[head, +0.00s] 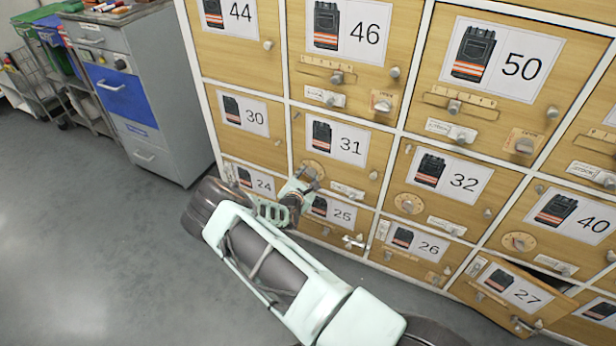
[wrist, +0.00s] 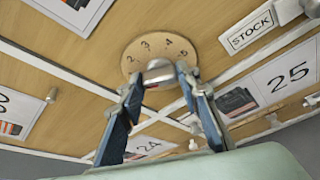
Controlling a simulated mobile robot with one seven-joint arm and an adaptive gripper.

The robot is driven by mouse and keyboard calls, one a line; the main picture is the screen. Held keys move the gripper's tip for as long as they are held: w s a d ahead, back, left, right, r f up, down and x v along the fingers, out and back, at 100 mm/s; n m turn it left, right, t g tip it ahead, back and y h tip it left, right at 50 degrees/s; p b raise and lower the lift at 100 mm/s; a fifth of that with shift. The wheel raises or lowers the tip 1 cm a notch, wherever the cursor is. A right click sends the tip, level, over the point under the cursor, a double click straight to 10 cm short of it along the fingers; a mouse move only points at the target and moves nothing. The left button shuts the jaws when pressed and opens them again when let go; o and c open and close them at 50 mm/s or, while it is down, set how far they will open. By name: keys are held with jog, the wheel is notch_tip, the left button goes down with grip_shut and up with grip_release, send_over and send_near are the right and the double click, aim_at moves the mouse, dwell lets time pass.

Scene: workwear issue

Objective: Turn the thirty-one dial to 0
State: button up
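The thirty-one dial (wrist: 133,58) is a round tan plate with a grey knob (wrist: 158,72) at its centre. The digits 2, 3, 4 and 5 show along its edge in the wrist view; the rest is hidden by the knob and my fingers. In the head view the dial (head: 313,167) sits below the label 31 (head: 337,140), partly covered by my gripper (head: 301,184). In the wrist view my gripper's two blue fingers (wrist: 158,80) stand on either side of the knob, tips close to it. Whether they press on it is unclear. The knob's pointing direction is unclear.
Numbered wooden locker doors surround the dial, with knobs, sliders and stock tags (wrist: 250,28). Door 32 has a similar dial (head: 408,203). Door 27 (head: 515,290) stands ajar at the lower right. A grey drawer cabinet (head: 143,90) stands left; the floor (head: 90,230) before it is clear.

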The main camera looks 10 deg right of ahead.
jog(key=c, duration=0.5)
jog(key=shift+n, duration=0.3)
jog(key=shift+w+a+f+n+g+h+b, duration=0.1)
jog(key=shift+n+g+h+b, duration=0.25)
jog(key=shift+n+b, duration=0.2)
jog(key=shift+a+f+n+g+h+b, duration=0.1)
jog(key=shift+n+g+h+b, duration=0.25)
jog(key=shift+n+b, duration=0.15)
jog(key=shift+r+n+g+h+b, duration=0.1)
jog(key=shift+n+g+h+b, duration=0.6)
jog(key=shift+n+b, duration=0.55)
jog(key=o, duration=1.2)
jog(key=shift+r, duration=0.1)
